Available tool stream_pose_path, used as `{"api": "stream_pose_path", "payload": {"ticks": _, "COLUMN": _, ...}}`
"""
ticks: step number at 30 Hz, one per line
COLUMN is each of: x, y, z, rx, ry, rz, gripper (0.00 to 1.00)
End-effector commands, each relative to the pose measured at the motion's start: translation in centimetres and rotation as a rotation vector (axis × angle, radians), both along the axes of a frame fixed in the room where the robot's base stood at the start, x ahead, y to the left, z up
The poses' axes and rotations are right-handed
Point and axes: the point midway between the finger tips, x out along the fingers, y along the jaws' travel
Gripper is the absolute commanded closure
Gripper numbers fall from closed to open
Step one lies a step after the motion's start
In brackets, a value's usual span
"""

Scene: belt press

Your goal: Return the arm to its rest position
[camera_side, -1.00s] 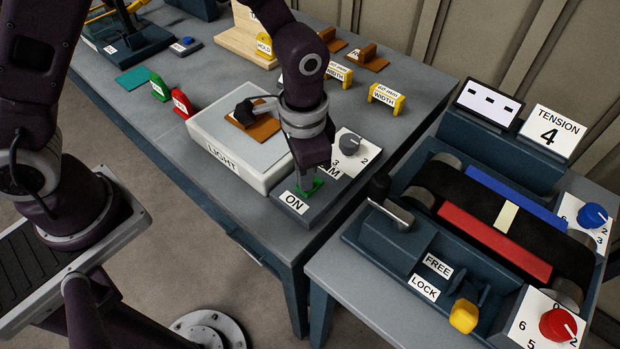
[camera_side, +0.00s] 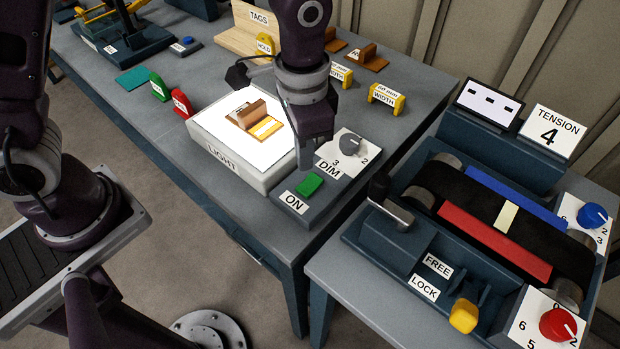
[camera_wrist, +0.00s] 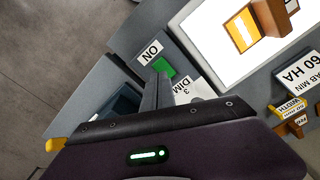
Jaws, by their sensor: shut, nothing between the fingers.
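My gripper (camera_side: 306,166) is shut and empty. In the side view it hangs pointing down above the back of the green button (camera_side: 310,184), apart from it. In the wrist view the shut fingers (camera_wrist: 157,92) show at the centre, beside the green button (camera_wrist: 164,68). The button sits on the dark switch box marked ON and DIM. The light box (camera_side: 238,174) glows white. A brown block with a bright yellow-orange window (camera_side: 262,128) lies on its lit top.
A grey dial (camera_side: 350,144) stands right of my gripper. Yellow width gauges (camera_side: 386,97) and a wooden tag rack (camera_side: 250,45) stand behind. The belt press (camera_side: 480,215) with blue and red knobs is on the right. The floor in front is open.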

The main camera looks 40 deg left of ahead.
Motion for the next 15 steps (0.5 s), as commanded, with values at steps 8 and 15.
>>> {"api": "stream_pose_path", "payload": {"ticks": 8, "x": 0.0, "y": 0.0, "z": 0.7, "rx": 0.000, "ry": 0.000, "rz": 0.000, "gripper": 1.00}}
{"api": "stream_pose_path", "payload": {"ticks": 15, "x": -0.5, "y": 2.2, "z": 4.7, "rx": -0.023, "ry": -0.063, "rz": 0.063, "gripper": 1.00}}
